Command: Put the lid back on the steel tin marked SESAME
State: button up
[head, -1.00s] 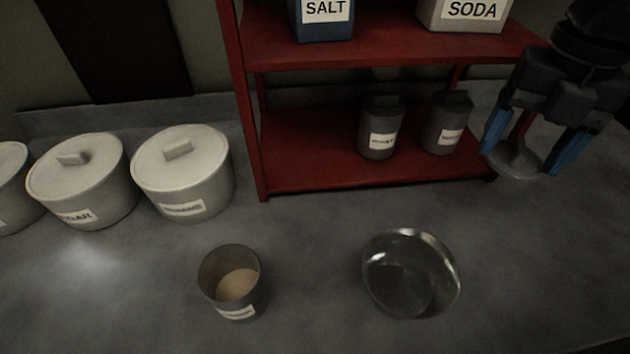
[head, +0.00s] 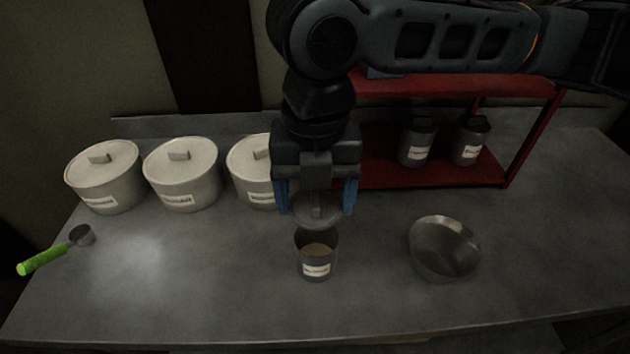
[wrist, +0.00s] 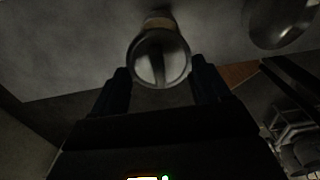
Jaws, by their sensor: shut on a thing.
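An open steel tin (head: 317,262) with a pale label stands upright on the counter, with tan contents inside. Its label is too small to read for certain. My gripper (head: 316,205) is shut on a round grey lid (head: 318,211) by its raised handle. The lid is above the tin's back rim, with the tin's mouth showing below it. I cannot tell whether they touch. In the wrist view the lid (wrist: 160,60) sits between the fingers, and part of the tin (wrist: 157,20) shows beyond it.
A steel bowl (head: 444,250) stands right of the tin. Lidded white canisters (head: 182,175) line the back left. A green-handled scoop (head: 45,259) lies at the left. The red shelf (head: 500,172) holds two lidded tins (head: 417,141). The counter's front is clear.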

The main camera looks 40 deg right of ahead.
jog(key=shift+d+f+b, duration=0.15)
jog(key=shift+f+b, duration=2.2)
jog(key=shift+f, duration=0.75)
jog(key=shift+s, duration=0.1)
jog(key=shift+f, duration=0.2)
dwell(0.4)
jog(key=o, duration=1)
jog(key=shift+r+p, duration=0.1)
jog(key=shift+p, duration=0.2)
jog(key=shift+r+p, duration=2.9)
jog(key=shift+r, duration=0.55)
